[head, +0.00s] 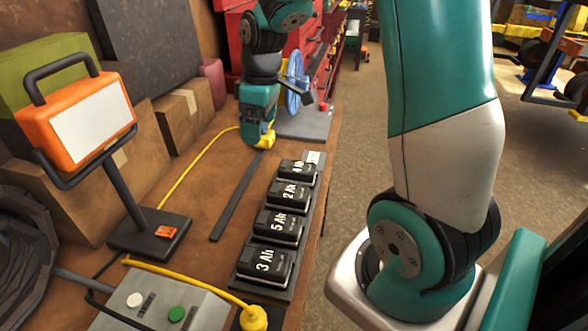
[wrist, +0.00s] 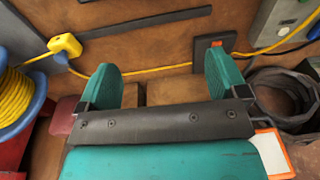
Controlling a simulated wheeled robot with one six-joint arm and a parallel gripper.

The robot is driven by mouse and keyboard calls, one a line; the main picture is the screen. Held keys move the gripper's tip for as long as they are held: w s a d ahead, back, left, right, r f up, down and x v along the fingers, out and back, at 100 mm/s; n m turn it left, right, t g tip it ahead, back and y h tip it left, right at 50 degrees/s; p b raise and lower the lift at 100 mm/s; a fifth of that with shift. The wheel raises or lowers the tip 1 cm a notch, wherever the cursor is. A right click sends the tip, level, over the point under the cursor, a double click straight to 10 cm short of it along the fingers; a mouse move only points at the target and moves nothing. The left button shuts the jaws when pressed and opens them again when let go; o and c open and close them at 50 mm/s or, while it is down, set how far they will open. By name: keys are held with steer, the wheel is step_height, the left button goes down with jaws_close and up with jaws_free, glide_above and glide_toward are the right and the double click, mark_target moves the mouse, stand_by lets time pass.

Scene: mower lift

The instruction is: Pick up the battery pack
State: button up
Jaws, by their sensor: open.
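Several black battery packs stand in a row on a dark base (head: 275,288) on the bench in the head view. From far to near, they are marked 4 Ah (head: 297,170), 2 Ah (head: 288,195), 5 Ah (head: 278,227) and 3 Ah (head: 266,264). My gripper (head: 259,108) is beyond and left of the far pack, apart from the row. In the wrist view its teal fingers (wrist: 163,80) are spread wide with nothing between them. No battery pack shows in the wrist view.
An orange work lamp (head: 76,120) and a grey box with buttons (head: 160,300) stand left of the packs. A yellow cord (head: 190,170) and a dark flat strip (head: 236,198) lie on the bench. A blue reel (head: 293,85) stands behind. Open floor lies right of the bench.

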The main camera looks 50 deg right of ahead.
steer(key=h, duration=0.1)
glide_toward(297, 166)
steer(key=shift+g, duration=0.4)
steer(key=f+p, duration=0.1)
steer(key=f, duration=0.1)
steer(key=f+p, duration=0.1)
steer(key=f, duration=0.1)
steer(key=f+p, duration=0.1)
steer(key=f, duration=0.1)
steer(key=shift+w+a+p, duration=0.25)
steer(key=shift+w+p, duration=0.05)
steer(key=shift+p, duration=0.05)
steer(key=shift+d+f+p, duration=0.15)
steer(key=shift+f+p, duration=1.1)
steer(key=shift+f, duration=1.55)
steer(key=shift+c, duration=0.4)
steer(key=c, duration=1.1)
steer(key=shift+c, duration=0.5)
steer(key=shift+w+r, duration=0.1)
steer(key=shift+r, duration=0.05)
